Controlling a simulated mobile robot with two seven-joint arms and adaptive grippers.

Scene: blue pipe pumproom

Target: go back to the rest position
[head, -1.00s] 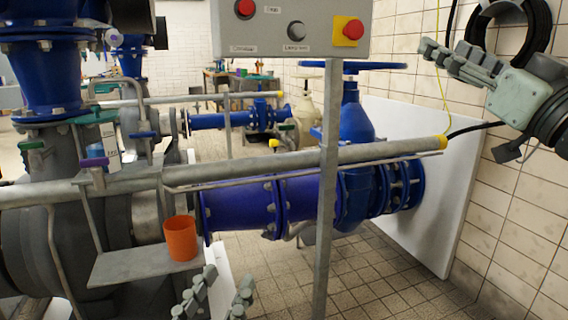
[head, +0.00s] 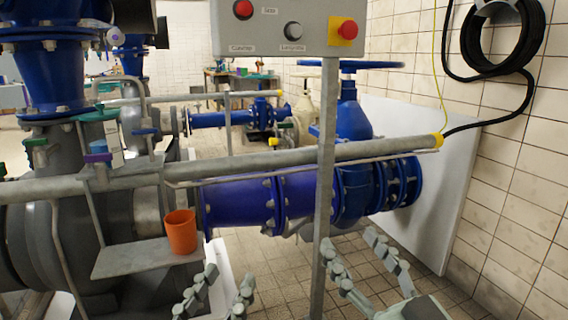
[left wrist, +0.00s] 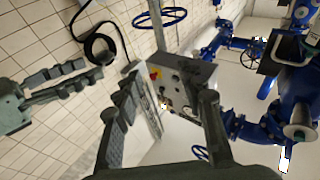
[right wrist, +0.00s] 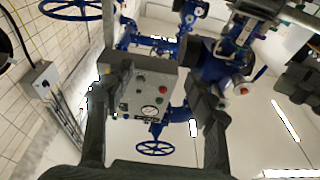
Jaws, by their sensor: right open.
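My left gripper (head: 228,275) is at the bottom of the head view, left of the grey post, with its fingers apart and nothing between them. Its spread fingers also frame the left wrist view (left wrist: 165,100). My right gripper (head: 350,240) is at the bottom right of the post, fingers pointing up and forward, open and empty. It is also open in the right wrist view (right wrist: 150,100), with free space between its fingers. In the left wrist view, the right gripper (left wrist: 86,78) appears at the left, apart from the left one.
An orange cup (head: 181,232) stands on a metal shelf (head: 140,260) left of my left gripper. A control box (head: 285,28) on a grey post (head: 324,200) stands ahead. A grey rail (head: 260,162) and blue pipes (head: 258,203) cross behind. A tiled wall (head: 510,200) bounds the right.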

